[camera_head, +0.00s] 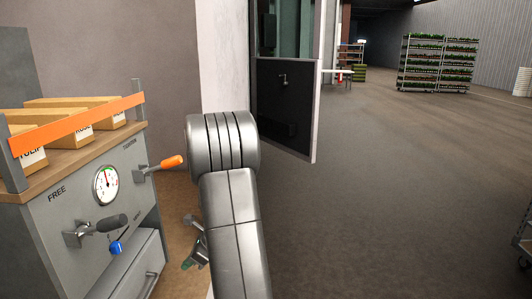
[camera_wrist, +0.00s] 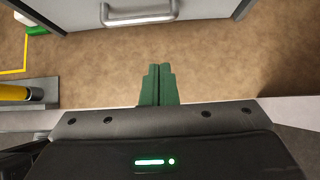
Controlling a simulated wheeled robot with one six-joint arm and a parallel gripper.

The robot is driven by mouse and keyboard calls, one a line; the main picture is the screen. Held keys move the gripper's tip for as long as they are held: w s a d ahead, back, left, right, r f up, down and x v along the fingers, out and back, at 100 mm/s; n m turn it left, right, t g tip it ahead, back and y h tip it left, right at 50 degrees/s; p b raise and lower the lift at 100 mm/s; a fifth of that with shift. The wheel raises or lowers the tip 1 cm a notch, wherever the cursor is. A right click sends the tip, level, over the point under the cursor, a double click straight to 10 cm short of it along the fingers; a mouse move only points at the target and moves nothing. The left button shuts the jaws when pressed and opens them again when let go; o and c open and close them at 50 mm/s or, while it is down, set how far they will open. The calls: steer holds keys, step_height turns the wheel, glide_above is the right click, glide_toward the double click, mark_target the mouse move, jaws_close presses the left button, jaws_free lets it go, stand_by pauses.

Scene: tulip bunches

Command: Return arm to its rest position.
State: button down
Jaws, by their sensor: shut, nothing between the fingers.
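My gripper (camera_wrist: 158,70) shows in the wrist view as two green fingers pressed together, with nothing between them. It points over a brown floor (camera_wrist: 220,60), toward a grey drawer front with a metal handle (camera_wrist: 139,16). In the head view my arm's thick grey links stand in the middle of the picture. The gripper (camera_head: 189,264) is low and to the left of the arm, partly hidden behind it, beside the grey machine (camera_head: 75,240).
A dark half door (camera_head: 285,105) stands beyond. Plant racks (camera_head: 437,65) are far back; open floor lies right.

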steer(key=a+r+b+x, duration=0.1)
steer(key=x, duration=1.1)
steer(key=shift+a, duration=0.5)
steer(key=shift+r, duration=0.25)
